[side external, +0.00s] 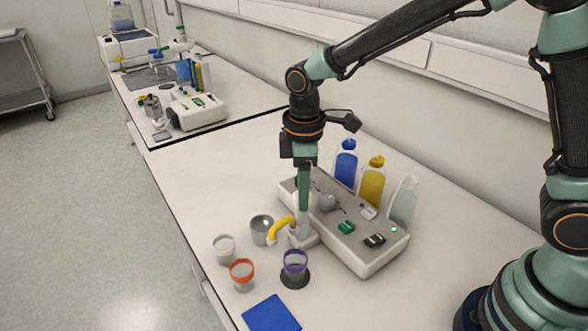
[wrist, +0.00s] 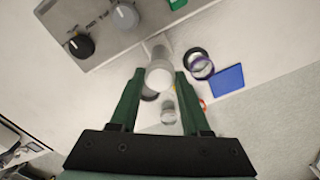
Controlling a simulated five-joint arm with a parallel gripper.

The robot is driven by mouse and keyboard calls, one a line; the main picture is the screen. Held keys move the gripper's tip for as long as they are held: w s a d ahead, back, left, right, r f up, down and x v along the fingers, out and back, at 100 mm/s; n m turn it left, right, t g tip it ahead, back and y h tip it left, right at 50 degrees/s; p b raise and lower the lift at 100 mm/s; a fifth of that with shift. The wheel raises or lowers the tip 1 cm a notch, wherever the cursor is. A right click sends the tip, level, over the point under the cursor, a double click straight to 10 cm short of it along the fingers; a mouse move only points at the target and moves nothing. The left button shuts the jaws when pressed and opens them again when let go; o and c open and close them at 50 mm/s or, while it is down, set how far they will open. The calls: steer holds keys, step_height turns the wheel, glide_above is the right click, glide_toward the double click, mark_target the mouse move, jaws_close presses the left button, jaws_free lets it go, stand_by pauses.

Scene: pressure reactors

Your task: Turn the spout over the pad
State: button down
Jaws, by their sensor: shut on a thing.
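The spout (side external: 280,229) is a yellow curved tube on a pale grey upright post (side external: 303,222) at the front of the white reactor console. It points left and bends down beside a grey steel cup (side external: 261,226). My gripper (side external: 304,208) points down and is shut on the top of the post, which shows between the two green fingers in the wrist view (wrist: 160,75). A dark round pad (side external: 303,284) lies under a purple-rimmed cup (side external: 295,261), right of the spout's tip. A flat blue square (side external: 271,315) lies nearer the front edge.
A red-rimmed cup (side external: 242,274) and a pale-rimmed cup (side external: 224,249) stand left of the pad. The console (side external: 372,262) carries knobs and switches. Blue, yellow and clear bottles (side external: 372,183) stand behind it.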

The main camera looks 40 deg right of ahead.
steer(key=n, duration=0.6)
steer(key=shift+r, duration=0.2)
steer(key=shift+n, duration=0.4)
steer(key=shift+c, duration=1.8)
jaws_free()
steer(key=shift+f, duration=0.1)
step_height(320, 180, up, 12)
